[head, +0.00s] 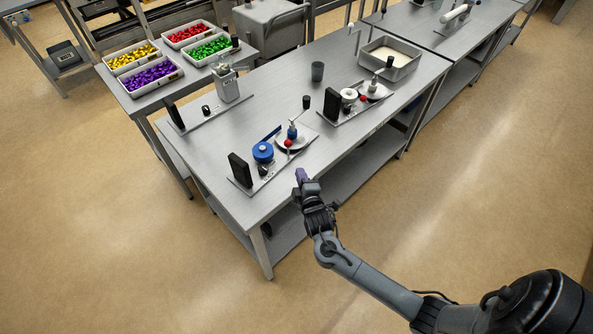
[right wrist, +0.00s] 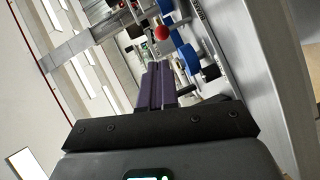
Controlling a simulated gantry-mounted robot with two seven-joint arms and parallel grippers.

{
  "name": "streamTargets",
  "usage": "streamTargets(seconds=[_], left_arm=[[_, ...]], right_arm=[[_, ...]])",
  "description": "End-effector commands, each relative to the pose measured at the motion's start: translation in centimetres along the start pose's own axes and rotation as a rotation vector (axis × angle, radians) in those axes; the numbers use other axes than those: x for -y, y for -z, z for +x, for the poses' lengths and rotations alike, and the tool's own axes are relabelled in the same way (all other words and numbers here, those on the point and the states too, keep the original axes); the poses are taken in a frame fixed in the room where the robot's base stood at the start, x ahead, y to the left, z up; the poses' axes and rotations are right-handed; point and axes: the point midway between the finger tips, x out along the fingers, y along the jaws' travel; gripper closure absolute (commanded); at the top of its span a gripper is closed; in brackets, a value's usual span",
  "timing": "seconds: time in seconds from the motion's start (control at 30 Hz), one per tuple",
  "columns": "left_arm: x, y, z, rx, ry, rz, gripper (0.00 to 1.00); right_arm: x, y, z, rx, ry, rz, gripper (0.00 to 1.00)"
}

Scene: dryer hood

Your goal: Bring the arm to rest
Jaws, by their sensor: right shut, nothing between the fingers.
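My right arm comes in from the lower right of the head view. Its gripper (head: 301,176) is at the front edge of the steel table (head: 245,205), beside the station with the blue parts. The purple fingers are shut with nothing between them. They also show in the right wrist view (right wrist: 157,84), pressed together. My left gripper is in neither view.
A station with a blue round part (head: 263,152) and a red ball (head: 288,143) stands close past my right gripper. Bins of coloured pieces (head: 152,86) are at upper left. The floor at right is clear.

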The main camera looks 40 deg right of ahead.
Motion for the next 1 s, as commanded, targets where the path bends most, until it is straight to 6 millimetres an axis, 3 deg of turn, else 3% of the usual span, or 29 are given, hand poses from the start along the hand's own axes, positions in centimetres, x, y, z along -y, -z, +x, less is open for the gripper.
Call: streamTargets(seconds=[0.17,0.37,0.5,0.7,0.9,1.0], left_arm=[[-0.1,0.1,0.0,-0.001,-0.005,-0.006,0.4],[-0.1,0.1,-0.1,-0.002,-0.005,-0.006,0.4],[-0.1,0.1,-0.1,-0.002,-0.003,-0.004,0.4],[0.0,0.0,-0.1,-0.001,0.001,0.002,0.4],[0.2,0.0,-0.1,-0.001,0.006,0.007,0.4],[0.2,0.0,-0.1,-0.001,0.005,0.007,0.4]], right_arm=[[0.3,-0.2,-1.0,0.003,0.005,-0.003,1.0],[3.6,-2.3,-3.1,0.023,0.063,-0.028,1.0],[5.5,-3.1,-7.2,0.001,0.133,-0.014,1.0],[7.2,-0.6,-15.5,-0.038,0.472,0.219,1.0],[5.9,1.8,-23.6,0.065,0.809,0.46,1.0],[4.7,2.2,-26.6,0.156,0.917,0.536,1.0]])
